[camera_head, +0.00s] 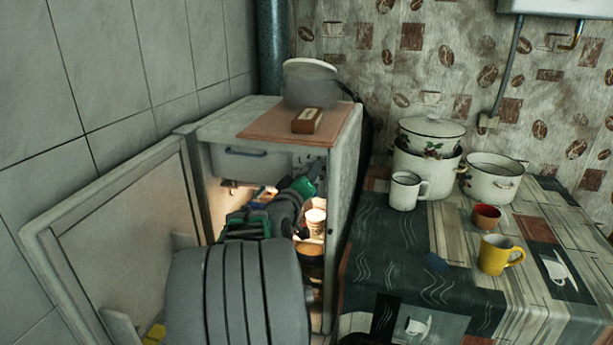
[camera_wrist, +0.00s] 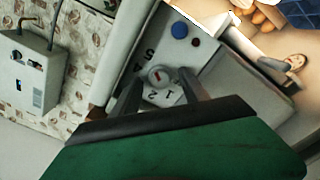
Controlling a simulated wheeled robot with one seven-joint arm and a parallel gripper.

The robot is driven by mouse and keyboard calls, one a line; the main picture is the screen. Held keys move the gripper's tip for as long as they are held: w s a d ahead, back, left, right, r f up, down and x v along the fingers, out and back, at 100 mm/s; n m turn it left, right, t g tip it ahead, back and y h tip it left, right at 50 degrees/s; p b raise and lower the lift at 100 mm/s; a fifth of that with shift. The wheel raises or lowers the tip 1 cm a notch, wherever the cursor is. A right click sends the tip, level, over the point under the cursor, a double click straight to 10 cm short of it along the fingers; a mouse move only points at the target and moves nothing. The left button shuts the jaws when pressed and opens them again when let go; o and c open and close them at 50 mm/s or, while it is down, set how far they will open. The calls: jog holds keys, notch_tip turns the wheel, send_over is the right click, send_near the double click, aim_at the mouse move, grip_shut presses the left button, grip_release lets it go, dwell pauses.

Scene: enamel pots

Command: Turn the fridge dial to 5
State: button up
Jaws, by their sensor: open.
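The small fridge (camera_head: 345,190) stands open in the head view, its door (camera_head: 120,230) swung left. In the wrist view the round pale dial (camera_wrist: 158,73) sits on the light control panel, with a small reddish mark on its face. The printed digits 1 and 2 show below it, toward my gripper, and a 5 shows at its upper left. I cannot tell which digit the dial points to. My gripper (camera_wrist: 160,82) is open, one finger on each side of the dial; contact is unclear. In the head view my arm reaches into the fridge and the dial cannot be made out.
A blue round button (camera_wrist: 179,30) and a small dark red spot are near the dial. Inside the lit fridge stands a pale cup (camera_head: 315,220). The table at right holds pots and mugs.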

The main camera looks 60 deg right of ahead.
jog(key=s+a, duration=0.1)
jog(key=a, duration=0.6)
jog(key=shift+a, duration=0.35)
jog(key=shift+s, duration=0.15)
